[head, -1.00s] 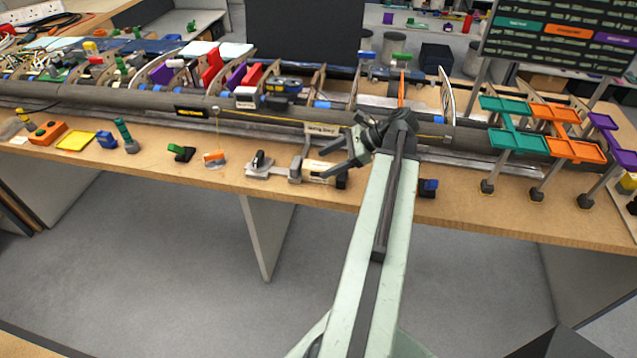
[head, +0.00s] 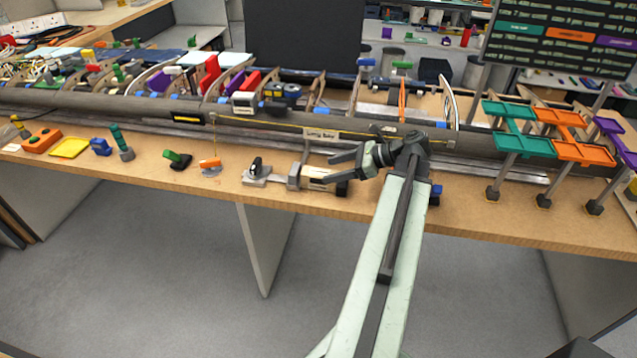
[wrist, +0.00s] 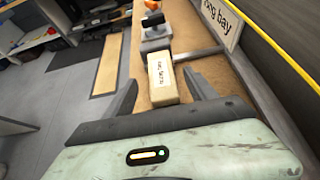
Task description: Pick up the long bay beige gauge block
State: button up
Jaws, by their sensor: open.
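The beige gauge block (wrist: 162,81) lies on the bench in the wrist view, with dark lettering on its top. In the head view it shows as a small pale block (head: 316,173) near the front of the bench, below the "long bay" sign (head: 322,134). The sign also shows in the wrist view (wrist: 222,20). My gripper (head: 333,167) is open and points left, at the block's right end. In the wrist view the fingers (wrist: 160,82) stand on either side of the block with gaps. I cannot tell their height over it.
A grey fixture with a black knob (head: 256,170) stands left of the block. An orange piece (head: 210,167) and a green-topped piece (head: 178,159) stand farther left. The long grey spar (head: 260,121) runs behind. Teal trays (head: 523,146) on posts stand at right. The bench's front edge is close.

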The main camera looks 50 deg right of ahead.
aim_at(321, 172)
jog(key=b+x, duration=0.2)
jog(key=x, duration=0.3)
jog(key=shift+f, duration=0.15)
grip_shut()
jog(key=shift+r, duration=0.2)
notch_tip(321, 172, up, 28)
jog(key=p, duration=2.8)
